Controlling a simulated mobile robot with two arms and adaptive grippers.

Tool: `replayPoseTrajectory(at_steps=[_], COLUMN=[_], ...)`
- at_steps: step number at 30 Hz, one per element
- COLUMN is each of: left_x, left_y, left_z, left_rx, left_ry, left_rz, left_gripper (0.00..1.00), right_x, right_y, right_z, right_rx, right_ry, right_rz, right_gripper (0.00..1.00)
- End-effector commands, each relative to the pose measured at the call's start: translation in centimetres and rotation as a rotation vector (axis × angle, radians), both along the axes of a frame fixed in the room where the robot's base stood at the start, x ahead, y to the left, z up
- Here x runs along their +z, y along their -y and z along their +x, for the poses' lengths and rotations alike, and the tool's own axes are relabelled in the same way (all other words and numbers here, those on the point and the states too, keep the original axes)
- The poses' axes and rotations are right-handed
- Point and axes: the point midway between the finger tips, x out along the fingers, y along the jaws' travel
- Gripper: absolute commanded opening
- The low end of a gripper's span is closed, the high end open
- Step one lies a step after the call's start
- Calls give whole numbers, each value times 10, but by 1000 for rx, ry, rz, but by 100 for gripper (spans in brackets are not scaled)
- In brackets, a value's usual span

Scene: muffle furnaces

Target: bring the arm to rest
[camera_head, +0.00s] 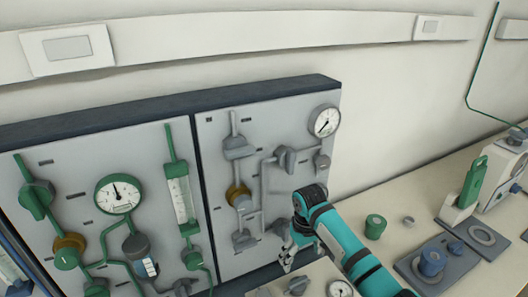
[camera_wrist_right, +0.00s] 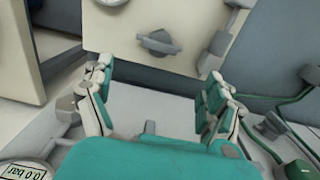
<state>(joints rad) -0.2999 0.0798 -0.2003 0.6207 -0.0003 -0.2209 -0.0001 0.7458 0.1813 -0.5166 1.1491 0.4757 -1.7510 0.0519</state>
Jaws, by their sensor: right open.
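My right arm (camera_head: 345,245), teal and black, comes in from the lower right of the head view. Its right gripper (camera_head: 287,258) points down in front of the lower right part of the grey valve panel (camera_head: 270,110). In the right wrist view the right gripper (camera_wrist_right: 158,85) has its two teal and grey fingers wide apart, with nothing between them. Beyond the fingers is a beige box front with a grey knob (camera_wrist_right: 158,42). I cannot tell whether the fingers touch anything. My left gripper is not in the head view.
The panel carries green and grey valves, a green gauge (camera_head: 118,194) and a white gauge (camera_head: 325,121). On the bench at right are a green cup (camera_head: 375,227), a grey plate with a blue cylinder (camera_head: 431,263) and a white instrument (camera_head: 500,170). A box with a dial lies below the gripper.

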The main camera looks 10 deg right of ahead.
Motion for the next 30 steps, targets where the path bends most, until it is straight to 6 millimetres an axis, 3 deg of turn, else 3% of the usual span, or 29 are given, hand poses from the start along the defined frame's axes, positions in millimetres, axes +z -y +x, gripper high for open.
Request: replayPoseTrajectory(at_steps=[5, 9, 13, 18, 24, 30], left_x=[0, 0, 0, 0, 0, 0], left_y=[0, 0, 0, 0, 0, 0], left_z=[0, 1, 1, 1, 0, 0], left_rx=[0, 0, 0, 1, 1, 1], left_ry=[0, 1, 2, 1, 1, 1], left_rz=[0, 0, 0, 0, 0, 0], left_gripper=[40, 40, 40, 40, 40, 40], right_x=[-30, -60, -70, -62, -45, -27], right_y=[-16, -30, -29, -14, 6, 23], right_z=[-37, -96, -157, -222, -268, -300], right_rx=[29, 40, 15, -43, -94, -131], right_ry=[15, 63, 122, 191, 241, 275], right_rz=[34, 86, 119, 124, 103, 76], right_gripper=[88, 88, 88, 88, 88, 88])
